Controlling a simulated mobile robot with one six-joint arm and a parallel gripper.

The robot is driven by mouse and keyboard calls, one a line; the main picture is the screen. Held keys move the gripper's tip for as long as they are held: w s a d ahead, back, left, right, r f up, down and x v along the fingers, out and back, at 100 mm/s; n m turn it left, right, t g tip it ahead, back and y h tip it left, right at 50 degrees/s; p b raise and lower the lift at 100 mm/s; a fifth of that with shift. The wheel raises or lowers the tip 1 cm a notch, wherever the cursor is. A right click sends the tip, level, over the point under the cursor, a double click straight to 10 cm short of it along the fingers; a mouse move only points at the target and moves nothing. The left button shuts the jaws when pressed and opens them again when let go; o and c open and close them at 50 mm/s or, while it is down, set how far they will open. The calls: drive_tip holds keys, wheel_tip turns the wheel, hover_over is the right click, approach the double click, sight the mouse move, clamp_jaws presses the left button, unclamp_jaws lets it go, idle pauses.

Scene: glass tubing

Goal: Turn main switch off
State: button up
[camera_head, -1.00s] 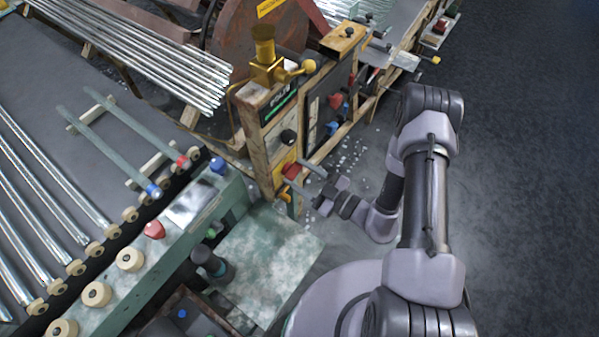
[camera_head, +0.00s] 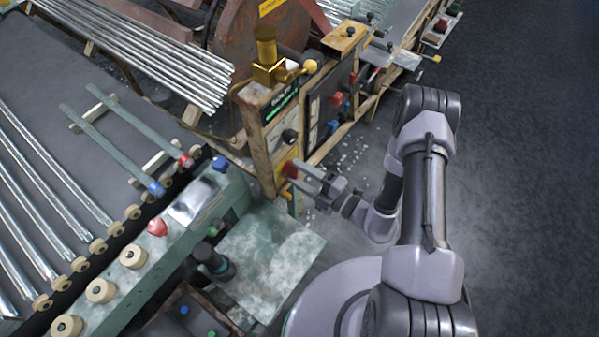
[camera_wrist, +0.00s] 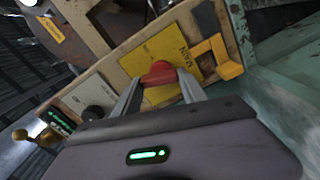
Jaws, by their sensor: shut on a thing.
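The main switch is a red knob (camera_wrist: 159,74) on a yellow plate (camera_wrist: 140,56) marked "MAIN" in the wrist view. In the head view the red knob (camera_head: 290,169) sits low on the wooden control panel (camera_head: 267,165). My gripper (camera_wrist: 160,90) has one finger on each side of the knob and is shut on it. In the head view my gripper (camera_head: 303,177) reaches the panel from the right. A yellow bracket (camera_wrist: 218,56) sticks out beside the plate. The back of the knob is hidden.
A black knob (camera_wrist: 92,114) is on the same panel. A brass fitting with a yellow-tipped lever (camera_head: 270,65) stands on top. A green bench (camera_head: 262,262) lies below, and rollers with glass tubes (camera_head: 40,165) are at left. Open floor (camera_head: 530,180) is at right.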

drive_tip(key=shift+f+n, duration=0.1)
drive_tip(key=shift+n, duration=1.8)
drive_tip(key=o, duration=1.4)
drive_tip(key=shift+c, duration=0.2)
drive_tip(key=shift+s, duration=0.1)
drive_tip(key=p+v, duration=0.3)
drive_tip(key=v, duration=1.4)
drive_tip(key=shift+s+d, duration=0.1)
drive_tip(key=shift+d, duration=0.05)
